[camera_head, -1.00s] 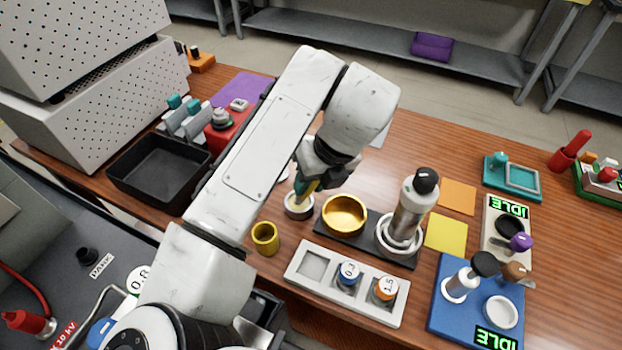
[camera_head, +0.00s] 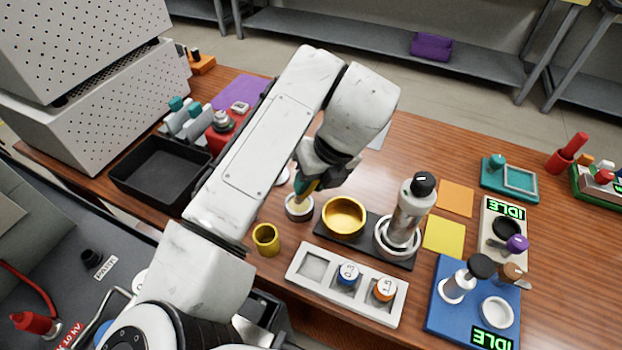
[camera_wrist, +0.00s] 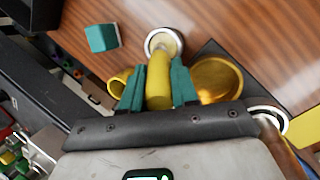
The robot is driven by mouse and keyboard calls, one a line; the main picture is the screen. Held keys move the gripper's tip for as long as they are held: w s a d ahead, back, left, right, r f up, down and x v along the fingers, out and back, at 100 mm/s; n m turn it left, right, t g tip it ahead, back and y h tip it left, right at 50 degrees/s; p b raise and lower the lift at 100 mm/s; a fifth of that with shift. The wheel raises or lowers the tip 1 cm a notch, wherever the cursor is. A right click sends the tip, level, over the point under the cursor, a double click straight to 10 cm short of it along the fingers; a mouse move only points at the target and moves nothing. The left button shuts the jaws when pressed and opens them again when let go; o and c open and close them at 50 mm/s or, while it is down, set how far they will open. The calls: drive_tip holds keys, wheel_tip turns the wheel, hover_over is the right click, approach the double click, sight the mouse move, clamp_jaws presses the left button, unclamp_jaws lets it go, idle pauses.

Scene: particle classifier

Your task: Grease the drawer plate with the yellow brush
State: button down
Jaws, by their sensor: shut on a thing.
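My gripper (camera_head: 308,183) is shut on the yellow brush (camera_head: 300,199). In the wrist view the brush (camera_wrist: 158,82) stands between the two teal fingers (camera_wrist: 158,92), with its far end at a small round dish with a pale rim (camera_wrist: 150,44). This dish also shows in the head view (camera_head: 299,214), right under the brush. The brush tip seems to be inside the dish; I cannot tell whether it touches the bottom. I cannot make out the drawer plate in either view.
A yellow cup (camera_head: 265,240) stands left of the dish and a gold bowl (camera_head: 344,216) right of it. A tray with weights (camera_head: 313,265) lies in front. A tall grey device (camera_head: 408,208) stands at right. A black bin (camera_head: 150,183) is at left.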

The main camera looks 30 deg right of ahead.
drive_tip(key=shift+r+p, duration=2.3)
drive_tip(key=shift+r, duration=0.7)
drive_tip(key=shift+f, duration=0.1)
